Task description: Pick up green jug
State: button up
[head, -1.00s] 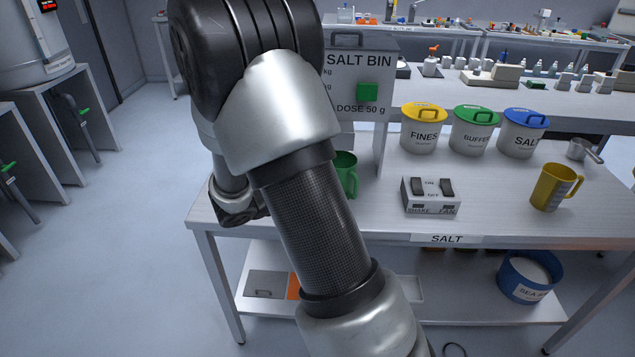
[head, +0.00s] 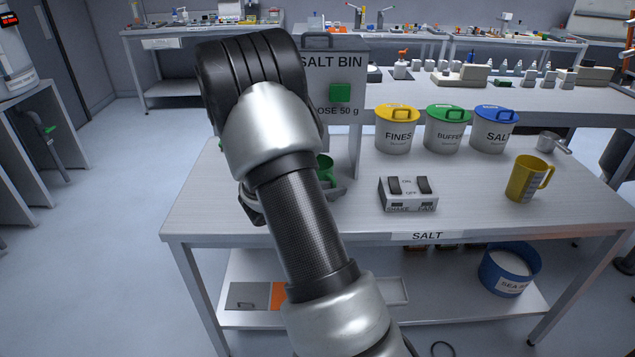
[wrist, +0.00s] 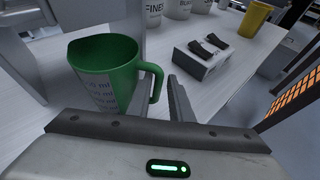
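The green jug (wrist: 105,75) stands upright in the left part of the wrist view, with its open top showing and its handle on the right side. Pale printed markings show on its wall. In the head view only a sliver of the green jug (head: 326,168) shows beside my arm, below the salt bin (head: 334,75). My gripper (wrist: 178,98) is close to the jug, with a dark finger just right of the handle.
A switch box (head: 408,193) stands right of the jug on the bench (head: 270,215). Behind it are yellow-lidded (head: 397,130), green-lidded (head: 448,128) and blue-lidded (head: 494,130) tubs. A yellow jug (head: 527,180) and a metal scoop (head: 550,142) are at the right. The bench's front left is clear.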

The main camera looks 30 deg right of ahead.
jog(key=x, duration=0.4)
jog(key=shift+w+d+b, duration=0.2)
jog(key=shift+d+b, duration=0.1)
grip_shut()
jog(key=shift+r, duration=0.1)
jog(key=shift+r, duration=0.1)
